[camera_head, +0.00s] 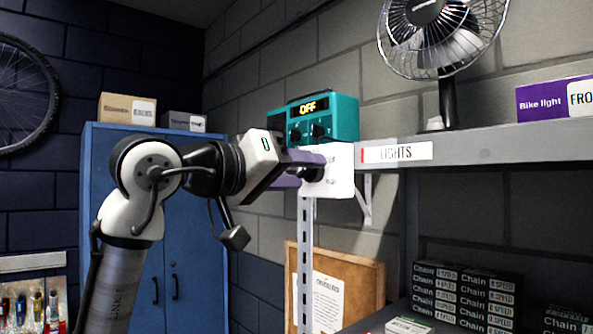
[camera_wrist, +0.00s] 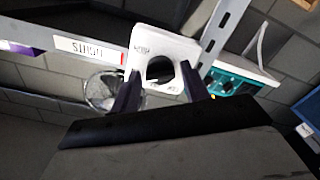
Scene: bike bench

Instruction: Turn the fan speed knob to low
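The fan speed knob looks to be the dark round knob (camera_wrist: 160,70) on a white panel (camera_head: 341,178) fixed at the shelf's left end. The panel also shows in the wrist view (camera_wrist: 150,38), with small labels that I cannot read surely. My gripper (camera_head: 314,170) is at the panel, its two purple fingers apart on either side of the knob. In the wrist view, gaps show between the fingers (camera_wrist: 160,84) and the knob. The knob's pointer is not clear. The black desk fan (camera_head: 440,38) stands on the shelf to the right.
A teal box with an "OFF" display (camera_head: 325,118) sits just behind and above my gripper. The shelf edge (camera_head: 470,149) carries a "LIGHTS" label. A purple bike light box (camera_head: 553,98) is at right. A corkboard (camera_head: 361,282) and stacked chain boxes (camera_head: 462,296) are below.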

